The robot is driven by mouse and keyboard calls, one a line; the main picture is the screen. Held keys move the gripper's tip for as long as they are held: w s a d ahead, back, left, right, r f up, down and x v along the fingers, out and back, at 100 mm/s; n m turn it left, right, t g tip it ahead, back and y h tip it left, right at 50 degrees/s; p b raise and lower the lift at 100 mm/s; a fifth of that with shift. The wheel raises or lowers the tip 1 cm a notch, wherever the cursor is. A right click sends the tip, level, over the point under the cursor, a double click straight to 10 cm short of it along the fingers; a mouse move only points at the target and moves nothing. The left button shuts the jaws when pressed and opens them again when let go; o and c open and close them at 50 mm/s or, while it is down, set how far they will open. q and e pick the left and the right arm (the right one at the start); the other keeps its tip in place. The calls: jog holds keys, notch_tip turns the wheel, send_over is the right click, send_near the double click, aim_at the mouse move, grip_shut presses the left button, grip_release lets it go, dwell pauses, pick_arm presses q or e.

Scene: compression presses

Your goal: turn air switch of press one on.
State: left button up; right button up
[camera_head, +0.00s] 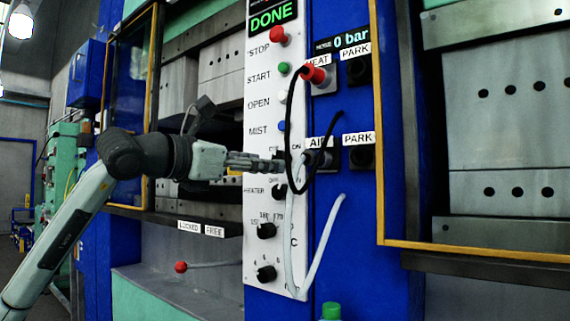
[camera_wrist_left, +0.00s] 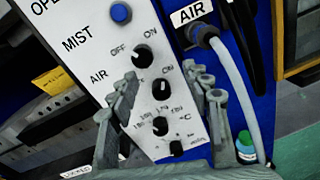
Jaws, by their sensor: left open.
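The air switch (camera_wrist_left: 142,56) is a round black knob on the white control panel (camera_wrist_left: 95,20), between the marks OFF and ON in the left wrist view. Its exact pointer direction is too small to tell. In the head view my left gripper (camera_head: 280,163) reaches in from the left across the panel and largely hides this switch. In the left wrist view the fingers of the left gripper (camera_wrist_left: 160,73) are spread and empty, and the air switch shows between and beyond them. I cannot tell whether they touch the panel. My right gripper is not in view.
The heater knob (camera_head: 278,192) sits below, with more knobs under it. The blue mist button (camera_wrist_left: 121,12) is above. A white tube (camera_head: 325,240) and a black hose (camera_head: 294,130) hang close to the gripper on the right. A red-tipped lever (camera_head: 181,267) is lower left.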

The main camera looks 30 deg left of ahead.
aim_at(281, 158)
pick_arm(q)
jog(key=w+a+r+y+p, duration=0.1)
jog(key=w+p, duration=0.2)
jog(key=w, duration=0.4)
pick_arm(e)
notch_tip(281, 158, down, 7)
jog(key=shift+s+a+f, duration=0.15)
pick_arm(q)
jog(key=shift+a+n, duration=0.1)
jog(key=shift+n, duration=0.2)
jog(key=shift+c, duration=0.6)
grip_shut()
